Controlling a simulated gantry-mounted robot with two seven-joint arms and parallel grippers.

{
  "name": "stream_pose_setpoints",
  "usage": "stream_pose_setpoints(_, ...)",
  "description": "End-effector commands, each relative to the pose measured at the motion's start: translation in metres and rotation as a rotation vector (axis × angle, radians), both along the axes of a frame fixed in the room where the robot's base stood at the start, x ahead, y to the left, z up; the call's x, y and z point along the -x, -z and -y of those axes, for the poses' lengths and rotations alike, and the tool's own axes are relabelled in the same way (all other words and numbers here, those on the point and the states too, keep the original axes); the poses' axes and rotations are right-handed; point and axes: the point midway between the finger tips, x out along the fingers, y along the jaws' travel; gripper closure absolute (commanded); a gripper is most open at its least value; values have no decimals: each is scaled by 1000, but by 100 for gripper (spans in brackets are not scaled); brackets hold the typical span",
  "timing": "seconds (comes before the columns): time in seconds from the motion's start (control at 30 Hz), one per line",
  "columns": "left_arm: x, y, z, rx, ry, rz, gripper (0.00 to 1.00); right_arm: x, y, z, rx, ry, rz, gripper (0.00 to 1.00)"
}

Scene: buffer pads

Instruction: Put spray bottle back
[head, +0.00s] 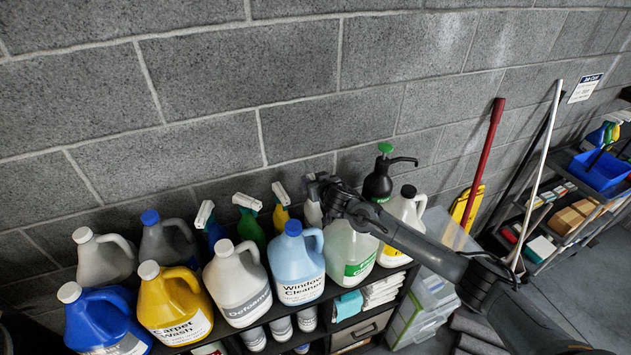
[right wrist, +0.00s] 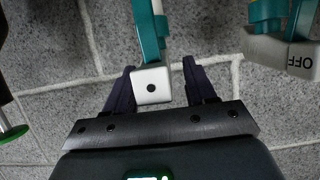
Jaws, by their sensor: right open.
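My right gripper (head: 318,188) reaches in from the right, over the back row of bottles on the shelf. In the right wrist view its two dark fingers (right wrist: 160,88) are open, one on each side of a white spray nozzle (right wrist: 152,86) with a teal trigger part. In the head view, a pale spray bottle (head: 313,213) stands under this gripper, its top hidden by it. Other spray bottles stand to its left: yellow (head: 281,216), green (head: 249,222) and blue (head: 214,230). A second spray head (right wrist: 285,50), marked OFF, is at the right in the wrist view.
Large jugs crowd the front of the shelf, including a window cleaner jug (head: 297,265) and a clear green-labelled jug (head: 349,255). A dark pump bottle (head: 378,184) stands right of the gripper. A grey block wall (head: 300,100) is close behind.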

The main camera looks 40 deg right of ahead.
Motion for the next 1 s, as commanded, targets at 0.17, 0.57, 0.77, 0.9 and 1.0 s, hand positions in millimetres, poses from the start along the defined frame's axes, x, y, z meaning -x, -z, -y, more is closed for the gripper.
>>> stream_pose_setpoints(0.17, 0, -1, 2, 8, -5, 0, 44, 3, -4, -1, 1, 0, 0, 45)
stream_pose_setpoints(0.57, 0, 3, 2, 7, -4, 1, 44, 50, -22, -15, 1, -3, 0, 45)
stream_pose_setpoints(0.77, 0, 5, 0, 0, 0, 1, 44, 78, -35, -24, 1, -3, 0, 45)
stream_pose_setpoints(0.9, 0, 6, -1, -4, 3, 1, 44, 93, -42, -28, 0, -1, -1, 45)
stream_pose_setpoints(1.0, 0, 6, -1, -5, 3, 1, 44, 101, -45, -31, 0, -1, -1, 45)
